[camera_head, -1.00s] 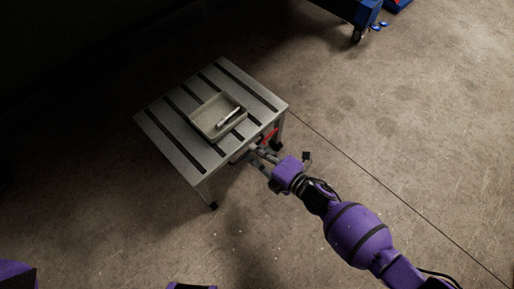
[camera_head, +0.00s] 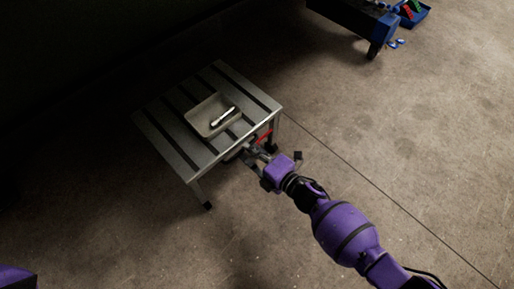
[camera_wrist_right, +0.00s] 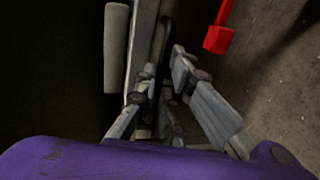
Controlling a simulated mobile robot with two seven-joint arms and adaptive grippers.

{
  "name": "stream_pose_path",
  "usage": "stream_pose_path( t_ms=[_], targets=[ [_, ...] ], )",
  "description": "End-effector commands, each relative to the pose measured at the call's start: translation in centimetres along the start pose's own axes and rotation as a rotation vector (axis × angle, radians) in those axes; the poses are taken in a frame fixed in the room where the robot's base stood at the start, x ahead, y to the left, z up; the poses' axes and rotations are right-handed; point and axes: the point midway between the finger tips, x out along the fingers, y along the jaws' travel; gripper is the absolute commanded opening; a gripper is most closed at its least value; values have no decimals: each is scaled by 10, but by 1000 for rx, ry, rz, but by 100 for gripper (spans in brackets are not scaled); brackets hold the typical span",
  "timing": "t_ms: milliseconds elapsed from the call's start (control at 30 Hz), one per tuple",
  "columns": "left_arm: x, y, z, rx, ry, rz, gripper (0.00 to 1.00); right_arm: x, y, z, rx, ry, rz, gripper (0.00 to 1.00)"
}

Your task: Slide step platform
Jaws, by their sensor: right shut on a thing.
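The step platform (camera_head: 177,126) is a low grey metal stand with a slatted top, upright on the floor in the head view. A shallow beige tray (camera_head: 196,117) with a small pale-and-dark item (camera_head: 223,116) in it sits on top. My right gripper (camera_head: 250,152) is at the platform's near right side, just below the top edge. In the right wrist view the fingers (camera_wrist_right: 163,85) are shut around a grey bar of the platform frame (camera_wrist_right: 143,45). The exact contact is partly hidden in shadow. My left gripper is not seen.
A red part (camera_head: 265,136) shows beside the gripper under the platform's right edge, and in the wrist view (camera_wrist_right: 218,39). The floor (camera_head: 370,140) right of the platform is clear.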

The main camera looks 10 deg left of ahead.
Motion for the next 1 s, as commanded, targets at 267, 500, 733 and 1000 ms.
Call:
stream_pose_path(
  t_ms=[267, 500, 733, 1000],
  targets=[
    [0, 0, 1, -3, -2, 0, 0, 4, 2, 0, -1, -2, 1, 0],
    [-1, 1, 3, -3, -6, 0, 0, 4, 3, 0, -1, -2, 2, 17],
    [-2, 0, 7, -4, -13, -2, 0, 4, 3, 0, -1, -1, 3, 17],
    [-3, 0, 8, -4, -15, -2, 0, -26, 0, 0, 0, -1, -1, 17]
  ],
)
